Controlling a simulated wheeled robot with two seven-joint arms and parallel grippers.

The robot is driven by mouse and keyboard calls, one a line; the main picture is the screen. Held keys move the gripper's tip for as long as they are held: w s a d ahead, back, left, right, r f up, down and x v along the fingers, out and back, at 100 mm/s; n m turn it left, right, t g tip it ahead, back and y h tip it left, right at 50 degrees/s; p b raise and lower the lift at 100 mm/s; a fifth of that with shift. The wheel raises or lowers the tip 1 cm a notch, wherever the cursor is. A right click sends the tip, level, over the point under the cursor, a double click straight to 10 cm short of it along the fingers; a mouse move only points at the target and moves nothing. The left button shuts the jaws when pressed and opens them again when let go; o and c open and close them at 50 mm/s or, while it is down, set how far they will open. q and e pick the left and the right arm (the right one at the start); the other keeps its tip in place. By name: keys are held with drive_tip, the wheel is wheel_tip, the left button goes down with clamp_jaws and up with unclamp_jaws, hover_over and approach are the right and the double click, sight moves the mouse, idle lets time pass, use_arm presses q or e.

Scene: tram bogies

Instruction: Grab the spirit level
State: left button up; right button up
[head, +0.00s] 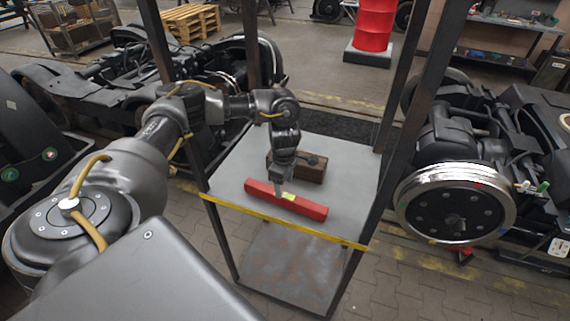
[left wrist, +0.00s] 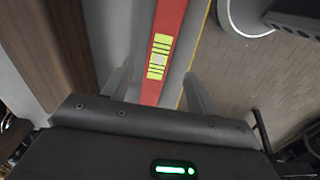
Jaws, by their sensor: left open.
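The spirit level is a red bar (head: 302,205) with a yellow-green vial. It lies on the grey shelf (head: 345,190) near its yellow front edge. In the left wrist view the spirit level (left wrist: 170,22) runs upright through the middle, its vial just beyond the fingers. My left gripper (head: 281,192) points down at the bar near its middle in the head view. In the left wrist view the left gripper (left wrist: 160,85) is open, one finger on each side of the bar, with gaps showing. Whether the fingertips reach down beside it is hard to tell. My right gripper is not in view.
A brown block (head: 311,170) with a dark item on it sits behind the level. Dark posts (head: 400,80) frame the shelf. Bogies stand on both sides, with a large wheel (head: 456,204) at the right. A red drum (head: 375,24) stands behind.

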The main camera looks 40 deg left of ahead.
sight(284, 195)
use_arm(q)
wheel_tip(284, 195, down, 2)
drive_tip(key=shift+w, duration=0.15)
drive_tip(key=shift+d+f+p, duration=0.1)
drive_tip(key=shift+f+p, duration=0.05)
drive_tip(key=shift+p, duration=0.45)
wheel_tip(284, 195, down, 4)
drive_tip(key=shift+r+p, duration=0.1)
drive_tip(key=shift+p, duration=1)
drive_tip(key=shift+f, duration=0.55)
drive_tip(key=c, duration=1.3)
drive_tip(key=shift+o, duration=0.2)
drive_tip(key=shift+r, duration=0.1)
